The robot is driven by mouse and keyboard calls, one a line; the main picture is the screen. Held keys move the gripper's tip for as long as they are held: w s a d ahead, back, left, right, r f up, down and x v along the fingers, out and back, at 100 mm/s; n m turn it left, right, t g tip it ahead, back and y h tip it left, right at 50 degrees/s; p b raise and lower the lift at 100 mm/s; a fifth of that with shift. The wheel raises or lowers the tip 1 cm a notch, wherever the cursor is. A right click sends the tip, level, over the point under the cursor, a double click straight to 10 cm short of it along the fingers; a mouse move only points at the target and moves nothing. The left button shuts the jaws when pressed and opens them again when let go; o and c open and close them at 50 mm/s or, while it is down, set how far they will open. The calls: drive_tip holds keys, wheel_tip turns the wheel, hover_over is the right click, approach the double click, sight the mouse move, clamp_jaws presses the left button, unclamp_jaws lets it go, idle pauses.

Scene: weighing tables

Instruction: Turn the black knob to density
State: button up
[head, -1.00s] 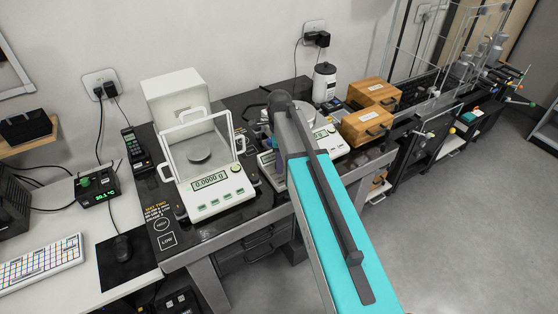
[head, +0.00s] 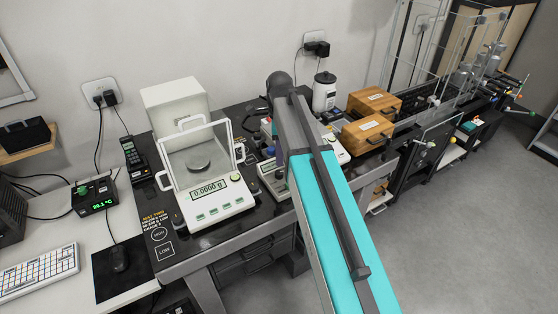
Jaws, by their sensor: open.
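My arm, turquoise and grey, rises from the bottom of the head view and reaches over the black weighing table (head: 218,251). My gripper is not in view; the arm's end is hidden behind its own links. A white balance (head: 217,212) with a clear draft shield and a lit display stands left of the arm. A second balance (head: 272,181) is mostly covered by the arm, with parts showing on both sides. I cannot make out a black knob or a density mark; the part of the table behind the arm is hidden.
Two wooden boxes (head: 367,138) and a white jar (head: 324,92) stand right of the arm. A phone handset (head: 133,155), a green-lit device (head: 93,196) and a keyboard (head: 38,271) are at the left. Grey floor is clear at right.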

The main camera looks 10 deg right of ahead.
drive_tip(key=shift+r+b, duration=0.45)
drive_tip(key=shift+r, duration=2.35)
